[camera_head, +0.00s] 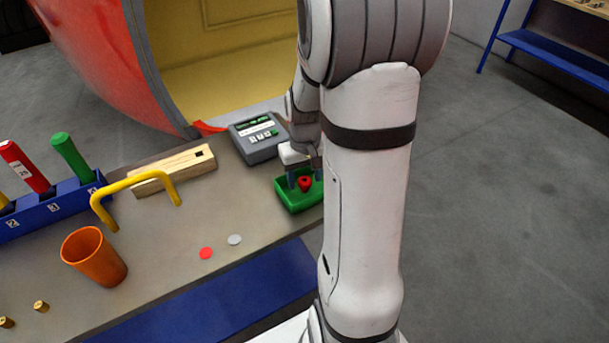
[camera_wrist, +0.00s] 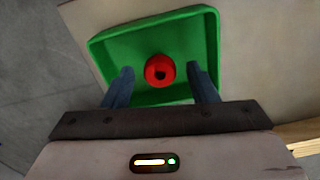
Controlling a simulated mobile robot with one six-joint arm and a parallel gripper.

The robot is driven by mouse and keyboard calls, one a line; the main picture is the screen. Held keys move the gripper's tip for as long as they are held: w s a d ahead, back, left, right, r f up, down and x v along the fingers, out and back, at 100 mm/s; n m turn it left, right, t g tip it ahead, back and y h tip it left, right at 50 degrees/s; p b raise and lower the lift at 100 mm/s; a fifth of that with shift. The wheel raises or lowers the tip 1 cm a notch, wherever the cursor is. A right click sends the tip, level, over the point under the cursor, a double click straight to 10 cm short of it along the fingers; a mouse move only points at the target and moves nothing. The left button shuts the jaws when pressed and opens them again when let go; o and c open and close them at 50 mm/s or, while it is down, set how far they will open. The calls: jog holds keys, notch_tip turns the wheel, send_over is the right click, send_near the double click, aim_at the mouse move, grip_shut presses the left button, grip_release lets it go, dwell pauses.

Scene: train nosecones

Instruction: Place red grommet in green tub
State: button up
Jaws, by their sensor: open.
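The red grommet (camera_head: 305,184) is a small red ring with a dark hole. It is inside the green tub (camera_head: 284,196) on the bench top. In the wrist view the red grommet (camera_wrist: 160,71) shows between and just beyond my fingertips, over the floor of the green tub (camera_wrist: 112,48). My gripper (camera_head: 303,178) is at the tub, with its blue-grey fingers reaching down into it. In the wrist view my gripper (camera_wrist: 160,75) is open, with a gap on both sides of the grommet. I cannot tell whether the grommet rests on the tub floor. My arm hides the tub's right end.
A grey device with buttons (camera_head: 257,138) stands behind the tub. A wooden block (camera_head: 172,172), a yellow handle (camera_head: 133,184), an orange cup (camera_head: 94,257) and a blue rack (camera_head: 50,208) stand to the left. Red (camera_head: 206,253) and white discs (camera_head: 234,240) lie flat in front.

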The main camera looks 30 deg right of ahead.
aim_at(305, 180)
notch_tip(305, 180, up, 12)
jog(key=s+a+r+n+t, duration=0.1)
jog(key=s+a+t, duration=0.1)
jog(key=s+a, duration=1)
jog(key=shift+s+a+t, duration=0.15)
jog(key=shift+s+t, duration=0.15)
jog(key=shift+t, duration=0.1)
